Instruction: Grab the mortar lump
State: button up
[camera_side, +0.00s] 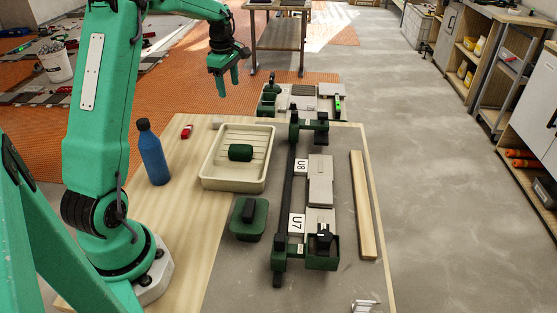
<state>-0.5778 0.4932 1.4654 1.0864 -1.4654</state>
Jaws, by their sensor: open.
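A small pale grey lump (217,122) sits on the wooden board just behind the back left corner of the cream tray (210,172). It looks like the mortar lump, but it is too small to be sure. My gripper (228,82) is open and empty, fingers pointing down. It hangs in the air beyond the tray, above and clear of the lump. A dark green rounded block (240,152) lies in the tray.
A blue bottle (152,155) and a red item (187,131) stand left of the tray. A green lidded box (249,220) is in front of it. A dark rail (287,190) with green end blocks, grey tiles (320,182) and a wooden strip (363,205) lie right.

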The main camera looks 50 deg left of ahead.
aim_at(217, 120)
jog(key=a+f+n, duration=0.2)
jog(key=a+f, duration=0.1)
jog(key=a+f+n, duration=0.2)
jog(key=a, duration=0.1)
jog(key=a+f+n+g, duration=0.1)
jog(key=a+f, duration=0.2)
jog(key=shift+s+a+f+n+h, duration=0.25)
jog(key=shift+s+f+n+h, duration=0.05)
jog(key=shift+f+n, duration=0.1)
jog(key=shift+d+f, duration=0.15)
jog(key=shift+f, duration=3.7)
jog(key=c, duration=1.1)
jog(key=shift+r, duration=0.2)
